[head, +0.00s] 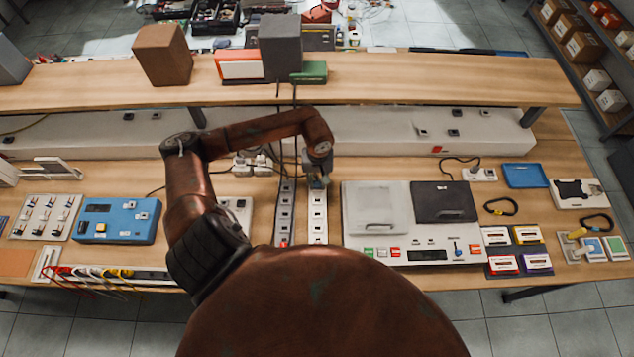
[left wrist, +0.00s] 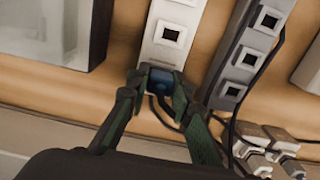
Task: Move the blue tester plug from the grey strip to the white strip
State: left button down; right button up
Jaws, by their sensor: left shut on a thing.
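The white strip (head: 318,222) and the grey strip (head: 285,212) lie side by side on the bench, the white one on the right. My left gripper (head: 318,182) is over the far end of the white strip. In the left wrist view its fingers are shut on the blue tester plug (left wrist: 160,80), which sits at the end of the white strip (left wrist: 172,35). The fingers hide its underside, so I cannot tell whether it is seated in a socket. The grey strip (left wrist: 248,50) shows beside it with open sockets. My right gripper is not in view.
A grey-and-white panel unit (head: 410,225) stands close to the right of the white strip. White plugs with cables (head: 252,163) lie left of the grey strip's far end. A blue tester box (head: 117,220) is further left. A raised shelf (head: 400,80) spans the back.

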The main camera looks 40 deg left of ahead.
pick_arm(q)
jog(key=shift+f, duration=0.1)
dwell(0.5)
jog(key=shift+b, duration=0.35)
dwell(0.6)
jog(key=shift+b, duration=0.35)
dwell(0.6)
jog(key=shift+f+b, duration=0.1)
jog(key=shift+b, duration=0.25)
dwell(1.1)
jog(key=c, duration=1.6)
grip_release()
jog(key=shift+r+p, duration=1)
jog(key=shift+r, duration=7.55)
